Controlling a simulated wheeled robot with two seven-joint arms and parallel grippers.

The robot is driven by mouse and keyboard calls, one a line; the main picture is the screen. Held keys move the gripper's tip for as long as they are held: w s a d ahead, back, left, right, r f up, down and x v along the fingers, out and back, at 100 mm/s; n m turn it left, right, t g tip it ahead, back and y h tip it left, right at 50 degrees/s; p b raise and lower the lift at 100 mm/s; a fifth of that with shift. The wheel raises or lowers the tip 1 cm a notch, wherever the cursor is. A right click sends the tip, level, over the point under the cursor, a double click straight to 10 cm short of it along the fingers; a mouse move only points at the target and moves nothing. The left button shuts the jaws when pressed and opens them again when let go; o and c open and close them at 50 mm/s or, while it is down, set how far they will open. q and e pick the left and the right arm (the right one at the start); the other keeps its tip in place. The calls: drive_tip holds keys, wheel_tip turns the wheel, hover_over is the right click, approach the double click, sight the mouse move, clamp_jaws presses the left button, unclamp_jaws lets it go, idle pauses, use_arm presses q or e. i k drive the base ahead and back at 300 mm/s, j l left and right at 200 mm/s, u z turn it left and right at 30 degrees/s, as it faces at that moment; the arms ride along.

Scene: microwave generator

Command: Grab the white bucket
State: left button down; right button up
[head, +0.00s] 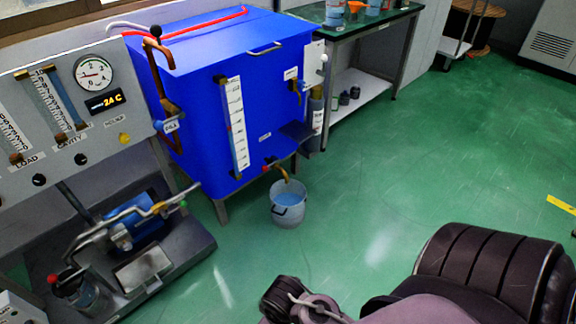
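The white bucket (289,212) stands upright on the green floor, at the front right foot of the blue tank. It looks pale grey, with a dark handle on its front side and bluish liquid inside. A brass-coloured tap pipe (284,174) from the tank bends down over its open top. Dark parts of my own arm show at the bottom right, well apart from the bucket. I see no gripper fingers on them. My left gripper is not in the view.
The large blue tank (210,110) stands behind the bucket. A gauge panel (60,110) and a pump on a grey base (150,270) are at the left. A green-topped bench (345,28) is behind. The green floor (400,170) right of the bucket is clear.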

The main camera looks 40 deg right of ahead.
sight(287, 202)
drive_tip(key=z, duration=1.3)
drive_tip(key=i, duration=0.3)
drive_tip(key=j+u, duration=0.05)
